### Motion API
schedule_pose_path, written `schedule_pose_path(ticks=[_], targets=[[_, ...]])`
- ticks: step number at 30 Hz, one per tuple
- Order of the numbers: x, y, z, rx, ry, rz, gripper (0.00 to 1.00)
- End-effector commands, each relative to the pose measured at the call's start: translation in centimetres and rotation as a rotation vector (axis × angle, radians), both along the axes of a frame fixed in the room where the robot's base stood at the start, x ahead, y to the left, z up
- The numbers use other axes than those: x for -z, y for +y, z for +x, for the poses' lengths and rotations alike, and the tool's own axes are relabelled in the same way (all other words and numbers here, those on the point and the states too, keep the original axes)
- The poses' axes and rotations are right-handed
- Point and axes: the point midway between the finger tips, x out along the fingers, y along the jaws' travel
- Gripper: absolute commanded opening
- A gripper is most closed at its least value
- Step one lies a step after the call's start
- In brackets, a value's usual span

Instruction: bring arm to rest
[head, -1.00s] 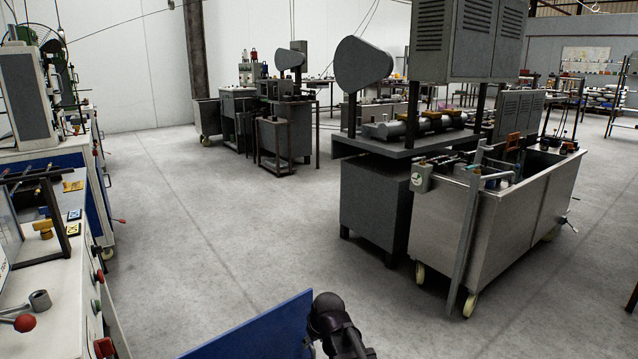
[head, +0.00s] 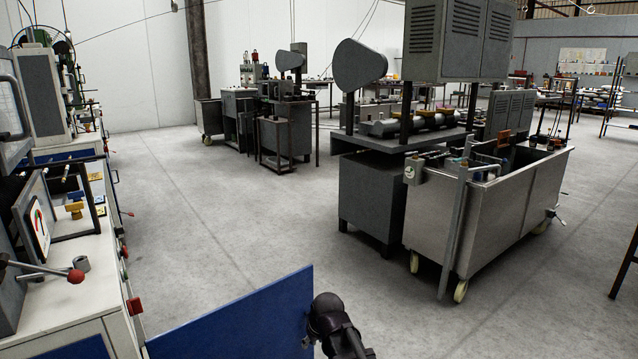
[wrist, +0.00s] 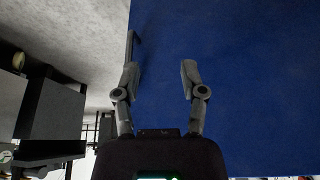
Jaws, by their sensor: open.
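My gripper (wrist: 160,66) is open in the wrist view, its two grey fingers apart with nothing seen between them. A flat blue panel (wrist: 250,80) fills the right of that view behind the fingers. A thin grey bar stands along the panel's left edge, by the left finger; I cannot tell whether they touch. In the head view the blue panel (head: 235,325) stands upright at the bottom centre, its right edge close to the dark end part of my arm (head: 328,318). The fingers are hidden in the head view.
A white bench with machines (head: 75,290) stands at the left, with a red-knobbed lever (head: 75,276). A steel cart on wheels (head: 495,205) and a grey machine (head: 372,195) stand at the right. Open concrete floor (head: 240,215) lies between them.

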Motion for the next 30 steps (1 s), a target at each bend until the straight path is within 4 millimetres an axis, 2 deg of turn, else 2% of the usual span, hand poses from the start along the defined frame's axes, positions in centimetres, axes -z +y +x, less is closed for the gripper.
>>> schedule_pose_path(ticks=[6, 16, 23, 30], targets=[[0.0, -0.1, 0.0, 0.002, 0.001, -0.001, 0.54], [0.0, -3.7, -1.8, 0.078, 0.062, -0.016, 0.54], [0.0, -7.4, -4.1, 0.165, 0.132, -0.035, 0.54], [-0.1, -12.7, -8.1, 0.304, 0.241, -0.061, 0.54]])
